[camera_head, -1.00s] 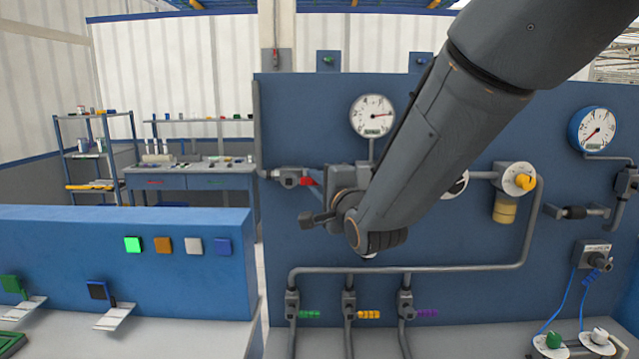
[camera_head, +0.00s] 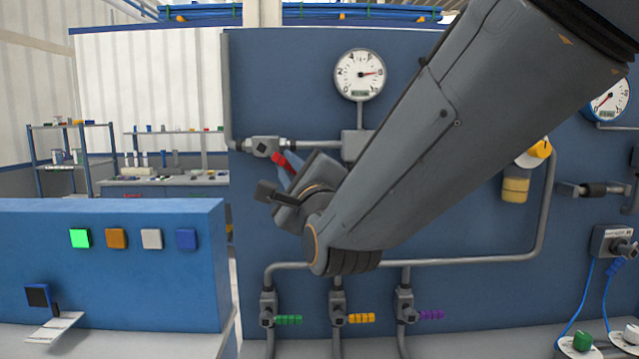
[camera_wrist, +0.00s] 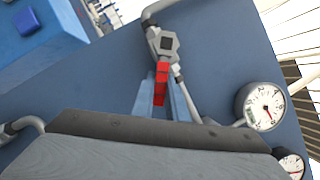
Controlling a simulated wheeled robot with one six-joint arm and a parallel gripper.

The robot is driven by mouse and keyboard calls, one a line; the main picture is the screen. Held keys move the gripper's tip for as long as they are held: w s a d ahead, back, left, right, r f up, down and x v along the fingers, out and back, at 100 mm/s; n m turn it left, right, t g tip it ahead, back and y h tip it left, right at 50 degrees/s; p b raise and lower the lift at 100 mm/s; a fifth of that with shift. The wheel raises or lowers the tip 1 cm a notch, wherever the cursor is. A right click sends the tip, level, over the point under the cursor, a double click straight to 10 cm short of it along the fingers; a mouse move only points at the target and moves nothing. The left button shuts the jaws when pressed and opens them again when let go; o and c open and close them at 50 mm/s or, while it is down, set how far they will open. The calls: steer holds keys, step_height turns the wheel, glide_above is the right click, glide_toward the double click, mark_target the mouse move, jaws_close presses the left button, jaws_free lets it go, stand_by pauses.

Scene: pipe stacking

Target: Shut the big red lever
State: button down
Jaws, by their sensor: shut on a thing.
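The big red lever (camera_head: 283,162) sits on a grey valve (camera_head: 262,147) on the upper pipe of the blue panel. The valve body (camera_wrist: 163,43) is beyond the fingertips. Part of the lever is hidden by my fingers.
A gauge (camera_head: 359,75) stands above the pipe, right of the valve. Green (camera_head: 288,320), yellow (camera_head: 361,318) and purple (camera_head: 431,314) levers sit on the lower pipes. A blue box with coloured buttons (camera_head: 116,238) stands at left.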

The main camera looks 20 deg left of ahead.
steer(key=a+f+m+t+h+b, duration=0.1)
steer(key=m+b, duration=0.4)
steer(key=b, duration=0.3)
steer(key=s+a+f+m+t+h+b, duration=0.1)
steer(key=a+m+t+b, duration=0.1)
steer(key=m+b, duration=0.3)
steer(key=s+a+f+m+t+h+b, duration=0.1)
steer(key=m+b, duration=0.3)
steer(key=b, duration=0.7)
steer(key=shift+a+m+t+h, duration=0.15)
steer(key=shift+m+t+h, duration=0.25)
steer(key=shift+t+h, duration=0.25)
steer(key=shift+s+r+m+b, duration=0.1)
steer(key=shift+r+m+b, duration=0.1)
steer(key=shift+m+b, duration=0.15)
steer(key=c, duration=1.7)
jaws_free()
steer(key=shift+c, duration=0.2)
steer(key=shift+s+t, duration=0.1)
steer(key=shift+t, duration=0.15)
steer(key=v, duration=0.7)
steer(key=shift+s, duration=0.3)
